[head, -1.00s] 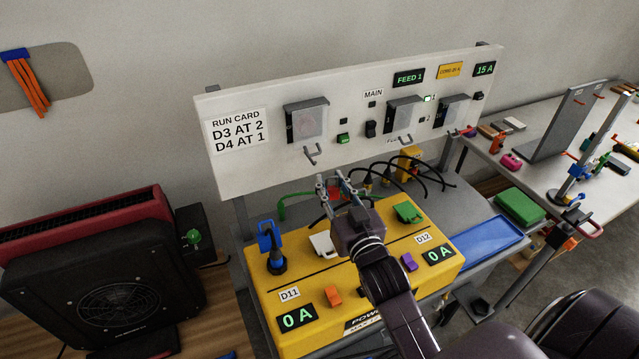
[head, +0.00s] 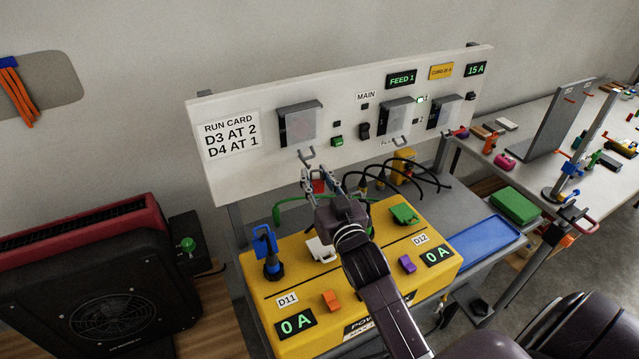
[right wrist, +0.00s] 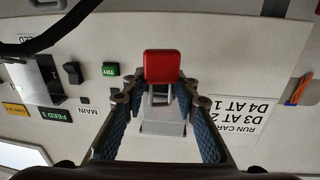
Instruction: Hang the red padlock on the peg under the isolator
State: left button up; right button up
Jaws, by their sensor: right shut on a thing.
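The red padlock (head: 319,186) is between the fingertips of my right gripper (head: 322,180). In the right wrist view the padlock (right wrist: 162,66) shows its red body square on, and my right gripper (right wrist: 156,88) is shut on it. The left isolator (head: 300,123) has a clear cover on the white panel. Its grey forked peg (head: 306,158) sticks out below it. The gripper tips are just below and right of the peg in the head view, and the padlock appears apart from it. In the right wrist view the isolator (right wrist: 162,128) appears upside down. My left gripper is not in view.
The yellow power box (head: 375,293) lies below my right arm, with a blue plug (head: 265,243) standing on it. Black cables (head: 425,162) loop at the panel's foot. Another peg (head: 400,141) sits under the middle isolator. A dark fan heater (head: 115,300) stands at left.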

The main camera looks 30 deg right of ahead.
aim_at(308, 168)
jog(key=shift+w+d+f+b, duration=0.15)
jog(key=shift+w+b, duration=0.4)
jog(key=shift+w, duration=0.6)
jog(key=shift+w+f+b, duration=0.1)
jog(key=shift+w+b, duration=0.4)
jog(key=shift+w, duration=0.65)
jog(key=shift+w+f, duration=0.35)
jog(key=shift+w, duration=0.2)
jog(key=o, duration=1.2)
jog(key=shift+o, duration=0.2)
jog(key=shift+f, duration=0.1)
jog(key=s, duration=0.4)
jog(key=s+a, duration=0.1)
jog(key=s, duration=0.3)
jog(key=s+a, duration=0.1)
jog(key=s, duration=0.3)
